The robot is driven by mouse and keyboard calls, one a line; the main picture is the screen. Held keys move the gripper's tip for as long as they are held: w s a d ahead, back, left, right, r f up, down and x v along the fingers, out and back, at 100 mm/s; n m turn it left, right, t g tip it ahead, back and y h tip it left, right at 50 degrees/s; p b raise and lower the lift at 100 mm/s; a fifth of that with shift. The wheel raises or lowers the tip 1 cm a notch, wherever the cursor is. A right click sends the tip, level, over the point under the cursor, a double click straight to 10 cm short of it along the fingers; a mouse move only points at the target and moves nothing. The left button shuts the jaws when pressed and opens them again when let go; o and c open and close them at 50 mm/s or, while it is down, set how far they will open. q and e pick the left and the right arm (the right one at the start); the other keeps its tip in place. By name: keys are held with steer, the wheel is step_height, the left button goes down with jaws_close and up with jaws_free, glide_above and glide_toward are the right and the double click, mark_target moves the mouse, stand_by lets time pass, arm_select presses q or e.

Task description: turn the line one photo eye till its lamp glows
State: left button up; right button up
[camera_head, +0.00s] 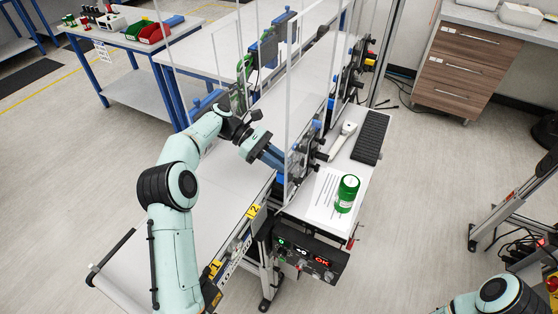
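My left arm reaches in from the lower left over the white belt. Its gripper (283,164) is at a cluster of dark and blue sensor brackets (300,163) on the belt's right side, behind a clear upright panel. The photo eye is too small to single out among these brackets, and I see no glowing lamp on them. I cannot tell whether the fingers are open or shut, or whether they touch anything. Part of my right arm shows at the lower right; its gripper is out of view.
A control box (308,256) with lit displays hangs below. Yellow tags (253,211) mark the belt's edge. Clear panels stand around the gripper.

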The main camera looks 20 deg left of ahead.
arm_select(q)
steer(key=shift+n+t, duration=0.3)
steer(key=shift+t, duration=0.1)
